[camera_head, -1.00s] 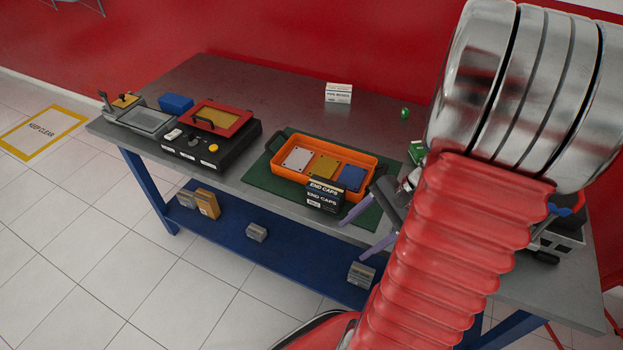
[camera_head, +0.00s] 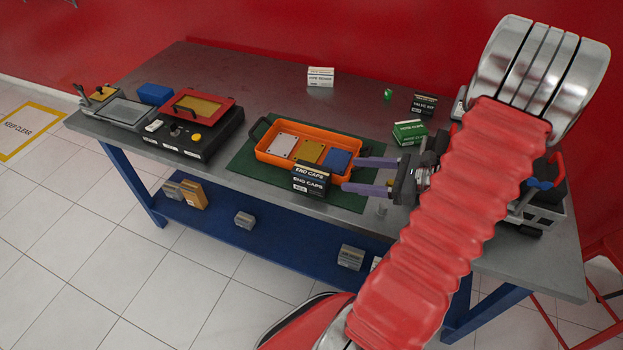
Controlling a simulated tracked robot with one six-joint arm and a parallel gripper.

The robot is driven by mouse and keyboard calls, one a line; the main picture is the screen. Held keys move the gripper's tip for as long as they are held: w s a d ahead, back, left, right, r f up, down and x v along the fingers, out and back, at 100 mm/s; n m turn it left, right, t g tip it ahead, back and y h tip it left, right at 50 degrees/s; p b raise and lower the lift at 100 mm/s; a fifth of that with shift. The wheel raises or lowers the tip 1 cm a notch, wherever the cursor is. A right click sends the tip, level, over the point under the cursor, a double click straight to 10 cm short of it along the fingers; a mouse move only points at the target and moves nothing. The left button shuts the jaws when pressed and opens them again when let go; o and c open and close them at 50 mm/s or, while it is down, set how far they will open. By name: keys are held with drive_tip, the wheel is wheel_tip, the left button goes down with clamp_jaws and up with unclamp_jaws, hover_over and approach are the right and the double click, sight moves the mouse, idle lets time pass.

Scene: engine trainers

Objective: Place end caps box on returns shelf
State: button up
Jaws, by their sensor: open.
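The end caps box (camera_head: 311,181) is dark with white lettering. It stands at the front edge of the green mat (camera_head: 238,171), in front of the orange tray (camera_head: 262,153). My gripper (camera_head: 350,175) is open, its two purple fingers pointing left. The fingertips are just right of the box, and I cannot tell whether they touch it. No shelf labelled as returns can be read; a blue lower shelf (camera_head: 215,222) runs under the bench.
The orange tray holds white, yellow and blue plates. A green box (camera_head: 408,132), a valve kit box (camera_head: 424,104) and a white box (camera_head: 320,76) stand behind. Small boxes (camera_head: 350,257) sit on the lower shelf, with bare stretches between them.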

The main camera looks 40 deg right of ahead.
idle(0.3)
approach(314, 170)
drive_tip(key=x, duration=0.4)
drive_tip(key=shift+w+a+f, duration=0.1)
drive_tip(key=shift+w+a, duration=0.05)
drive_tip(key=shift+a, duration=0.1)
drive_tip(key=shift+w+a+f, duration=0.2)
drive_tip(key=shift+w, duration=0.25)
drive_tip(key=shift+x, duration=2.6)
drive_tip(key=shift+c, duration=0.3)
drive_tip(key=c, duration=1.3)
drive_tip(key=shift+r, duration=0.1)
